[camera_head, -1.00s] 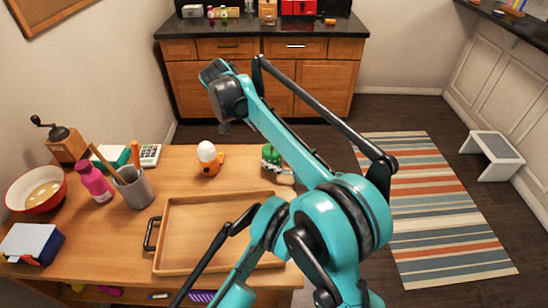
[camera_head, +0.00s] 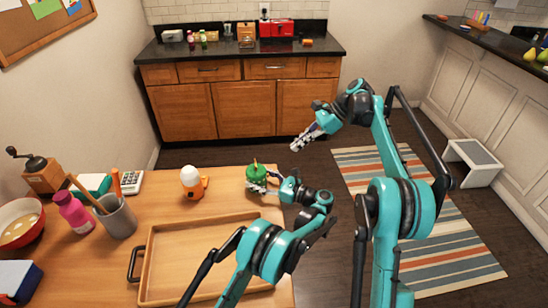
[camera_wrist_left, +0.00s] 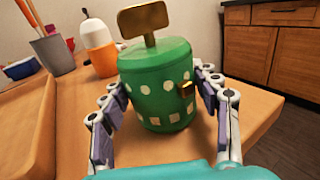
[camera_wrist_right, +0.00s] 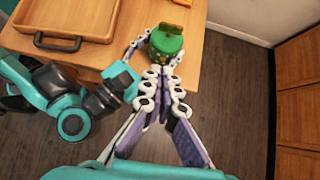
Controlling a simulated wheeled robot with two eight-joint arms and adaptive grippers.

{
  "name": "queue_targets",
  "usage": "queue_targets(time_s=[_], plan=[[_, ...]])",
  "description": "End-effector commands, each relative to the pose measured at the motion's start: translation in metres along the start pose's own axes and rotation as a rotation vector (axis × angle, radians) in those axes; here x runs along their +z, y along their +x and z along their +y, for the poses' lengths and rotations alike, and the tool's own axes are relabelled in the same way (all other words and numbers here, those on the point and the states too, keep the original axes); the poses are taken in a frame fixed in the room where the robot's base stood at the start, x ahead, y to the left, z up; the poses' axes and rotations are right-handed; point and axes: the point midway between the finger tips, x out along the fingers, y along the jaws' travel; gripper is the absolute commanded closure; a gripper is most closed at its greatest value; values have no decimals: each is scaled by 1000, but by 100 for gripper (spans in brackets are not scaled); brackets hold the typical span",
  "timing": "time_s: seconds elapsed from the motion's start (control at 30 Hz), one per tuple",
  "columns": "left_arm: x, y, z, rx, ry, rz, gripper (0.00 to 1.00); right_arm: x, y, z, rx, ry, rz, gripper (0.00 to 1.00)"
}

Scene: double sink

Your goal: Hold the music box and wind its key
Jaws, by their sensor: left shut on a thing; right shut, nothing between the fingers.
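The green music box (camera_head: 257,174) is a round drum with pale dots, upright at the right end of the wooden table. Its brass key (camera_wrist_left: 143,18) stands up from the lid, and a small brass knob (camera_wrist_left: 186,90) sits on its side. My left gripper (camera_head: 268,187) is shut on the box, one finger on each side, as the left wrist view shows. My right gripper (camera_head: 300,142) is shut and empty, up and to the right of the box. In the right wrist view the box (camera_wrist_right: 166,44) and key (camera_wrist_right: 175,29) lie just beyond its fingertips (camera_wrist_right: 166,76).
An orange and white egg-shaped thing (camera_head: 191,184) stands left of the box. A wooden tray (camera_head: 150,272) lies in front. A grey cup with utensils (camera_head: 118,219), a pink bottle (camera_head: 73,212) and a grinder (camera_head: 43,175) are at the left.

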Motion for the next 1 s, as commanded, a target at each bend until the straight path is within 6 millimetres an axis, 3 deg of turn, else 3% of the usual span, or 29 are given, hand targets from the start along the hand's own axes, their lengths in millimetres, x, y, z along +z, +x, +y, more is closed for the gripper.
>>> queue_targets(time_s=[0.17, 0.53, 0.73, 1.0], plan=[[0, 0, 0, 0, 0, 0, 71, 1, 25, 0, 1, -1, -4, 100], [0, 0, 0, 0, 0, 0, 71, 3, 102, 0, 1, -2, -2, 100], [0, 0, 0, 0, 0, 0, 71, 23, 119, 0, 1, -2, -1, 100], [0, 0, 0, 0, 0, 0, 71, 29, 125, 0, -1, 0, -1, 100]])
